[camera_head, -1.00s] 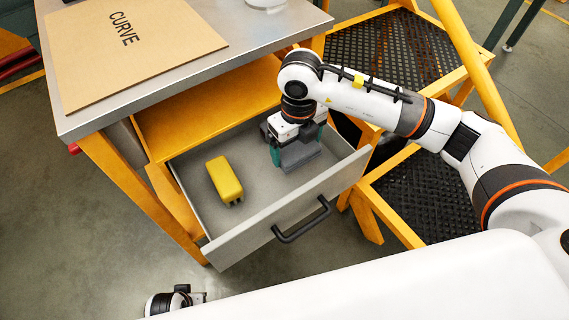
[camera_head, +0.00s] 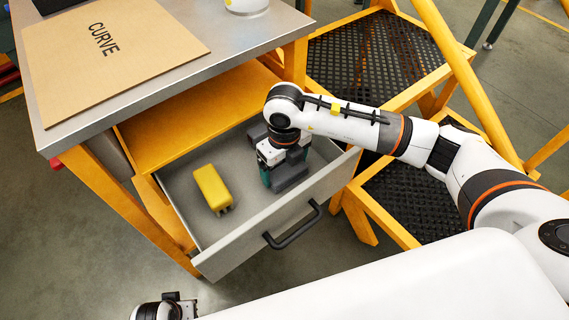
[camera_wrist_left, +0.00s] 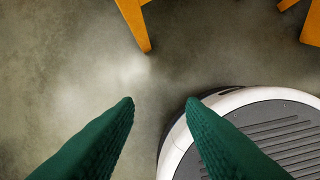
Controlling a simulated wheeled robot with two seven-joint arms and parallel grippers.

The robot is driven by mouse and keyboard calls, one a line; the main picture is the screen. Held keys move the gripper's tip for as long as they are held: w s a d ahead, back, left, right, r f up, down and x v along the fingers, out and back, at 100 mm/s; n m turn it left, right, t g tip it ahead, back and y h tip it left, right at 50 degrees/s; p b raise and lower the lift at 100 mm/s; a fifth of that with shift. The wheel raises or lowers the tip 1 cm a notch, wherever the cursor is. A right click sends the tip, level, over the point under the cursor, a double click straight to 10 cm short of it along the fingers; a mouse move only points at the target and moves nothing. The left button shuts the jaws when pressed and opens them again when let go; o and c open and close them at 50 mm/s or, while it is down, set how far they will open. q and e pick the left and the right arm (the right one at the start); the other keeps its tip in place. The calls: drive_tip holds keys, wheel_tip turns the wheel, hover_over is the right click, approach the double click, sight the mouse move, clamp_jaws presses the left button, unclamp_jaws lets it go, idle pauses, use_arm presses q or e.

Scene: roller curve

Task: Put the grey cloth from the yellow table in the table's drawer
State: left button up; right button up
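The yellow table (camera_head: 90,185) has its grey drawer (camera_head: 250,225) pulled open towards me. My right gripper (camera_head: 285,168) reaches down into the back right of the drawer, its teal fingers on two sides of the dark grey cloth (camera_head: 291,175). The cloth is bunched and sticks out both in front of and behind the gripper. It looks held low inside the drawer; whether it touches the bottom is hidden. My left gripper (camera_wrist_left: 160,102) is open and empty above the floor; only part of its wrist shows at the bottom of the head view.
The drawer has a black handle (camera_head: 293,225) in front. A cardboard sheet marked CURVE (camera_head: 110,55) and a white round object (camera_head: 246,5) are on the tabletop. Yellow steps (camera_head: 380,55) stand right of the table.

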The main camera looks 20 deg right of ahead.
sight(284, 168)
drive_tip(key=shift+o, duration=0.9)
use_arm(q)
drive_tip(key=shift+r, duration=0.1)
drive_tip(key=f, duration=0.1)
drive_tip(key=s+f+p, duration=0.1)
drive_tip(key=f, duration=0.1)
drive_tip(key=s+f, duration=0.1)
drive_tip(key=f, duration=0.1)
drive_tip(key=shift+a+f+p, duration=0.15)
drive_tip(key=shift+f+p, duration=0.1)
drive_tip(key=shift+p, duration=0.15)
use_arm(e)
wheel_tip(284, 168, up, 12)
drive_tip(key=shift+r, duration=0.15)
